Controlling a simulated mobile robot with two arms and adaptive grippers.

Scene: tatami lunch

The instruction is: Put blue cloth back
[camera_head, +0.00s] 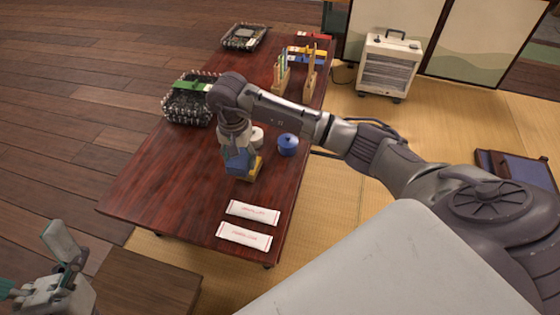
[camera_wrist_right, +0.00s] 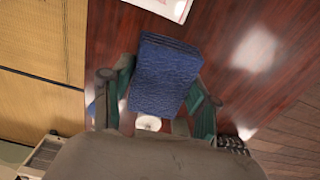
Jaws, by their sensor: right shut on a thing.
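The blue cloth (camera_head: 237,163) is a folded dark blue pad, held over the dark red table (camera_head: 150,190). In the right wrist view the cloth (camera_wrist_right: 163,75) lies between the two green-padded fingers. My right gripper (camera_wrist_right: 158,103) is shut on it; in the head view this gripper (camera_head: 238,147) reaches down over the table's middle, its fingertips partly hidden. A yellow item (camera_head: 253,170) shows just beside and below the cloth; I cannot tell whether they touch. My left gripper (camera_head: 40,268) is open and empty at the lower left, away from the table.
A blue lidded pot (camera_head: 288,145) and a white cup (camera_head: 257,136) stand close by the right gripper. Two white packets (camera_head: 253,212) (camera_head: 245,236) lie at the near end. A dark basket (camera_head: 185,108) with green on top and wooden holders (camera_head: 281,80) stand farther back. The near-left tabletop is clear.

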